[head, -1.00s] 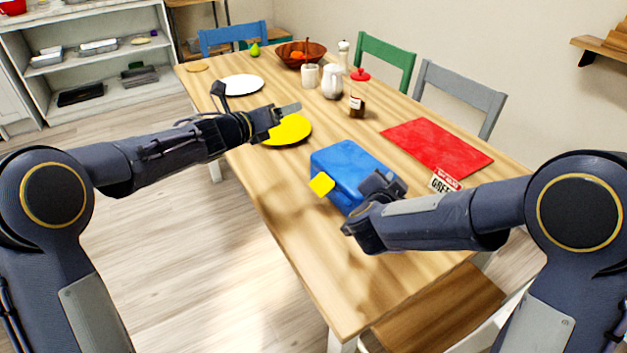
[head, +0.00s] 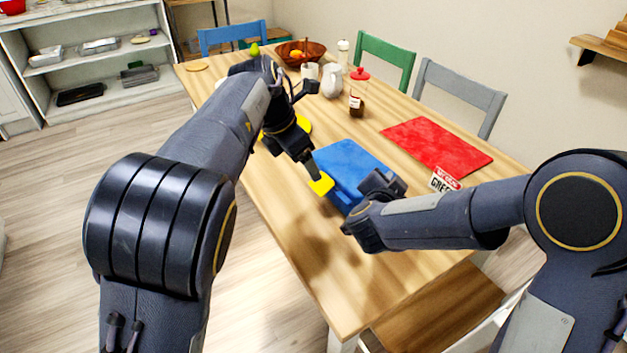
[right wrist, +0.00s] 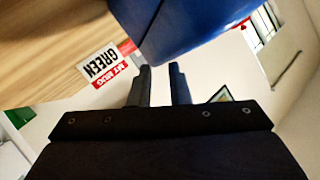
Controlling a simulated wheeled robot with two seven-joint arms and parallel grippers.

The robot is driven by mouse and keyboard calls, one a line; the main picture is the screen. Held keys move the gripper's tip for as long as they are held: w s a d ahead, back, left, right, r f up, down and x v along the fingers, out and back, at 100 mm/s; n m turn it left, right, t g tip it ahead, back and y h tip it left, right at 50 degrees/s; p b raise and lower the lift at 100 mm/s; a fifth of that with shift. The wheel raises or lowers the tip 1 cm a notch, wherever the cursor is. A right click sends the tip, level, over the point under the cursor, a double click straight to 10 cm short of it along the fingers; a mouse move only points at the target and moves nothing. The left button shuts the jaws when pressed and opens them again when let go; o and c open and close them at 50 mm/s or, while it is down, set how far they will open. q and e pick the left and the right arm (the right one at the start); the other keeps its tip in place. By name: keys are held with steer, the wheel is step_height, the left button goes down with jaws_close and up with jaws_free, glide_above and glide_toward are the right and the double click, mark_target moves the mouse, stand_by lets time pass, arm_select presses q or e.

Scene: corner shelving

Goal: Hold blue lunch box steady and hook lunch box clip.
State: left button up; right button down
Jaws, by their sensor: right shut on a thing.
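The blue lunch box (head: 348,158) stands on the wooden table, with a yellow clip (head: 321,185) sticking out at its near left side. My right gripper (head: 376,188) is shut on the lunch box at its near right side. In the right wrist view, the fingers (right wrist: 160,84) meet the edge of the blue box (right wrist: 190,22); the exact contact is partly hidden. My left gripper (head: 313,174) reaches down from the upper left, its tip right at the yellow clip. I cannot tell whether it touches the clip or how far apart its fingers are.
A red mat (head: 437,145) and a small sign (head: 443,180) lie right of the box. A yellow plate (head: 304,125) is partly hidden behind my left arm. The table's near part is clear.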

mark_target(317, 188)
arm_select(q)
steer(key=x, duration=0.8)
steer(key=shift+f, duration=0.2)
steer(key=shift+c, duration=0.2)
steer(key=c, duration=1)
